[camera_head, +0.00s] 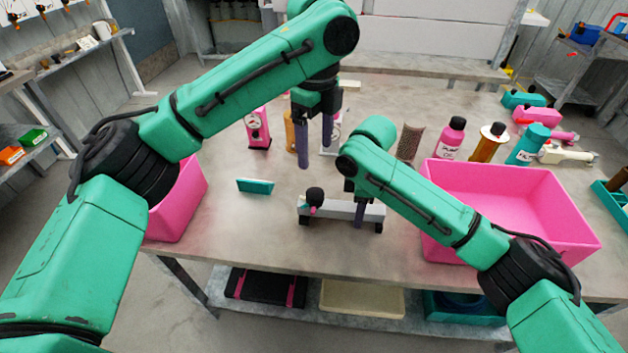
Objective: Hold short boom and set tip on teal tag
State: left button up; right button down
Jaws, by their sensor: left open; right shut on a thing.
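The teal tag (255,186) lies on the table left of centre, a small flat block with a paler front edge. A light grey bar (338,211) with black feet, seemingly the short boom, is at the table's middle. A round black knob with a pink part (315,197) is at its left end. My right gripper (360,212) is shut on the bar's right part; its arm hides part of the grip. My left gripper (314,145) is open and empty, fingers down, behind the bar and to the right of the tag.
A pink bin (515,180) stands at right, another pink bin (185,205) at left, partly behind my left arm. Pink (451,138), amber (488,143) and teal (527,145) bottles stand behind the right bin. A pink pump-like part (257,128) stands behind the tag. Table around the tag is clear.

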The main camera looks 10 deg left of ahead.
aim_at(314, 192)
pick_arm(q)
jog(key=f, duration=1.2)
jog(key=shift+a, duration=0.2)
grip_shut()
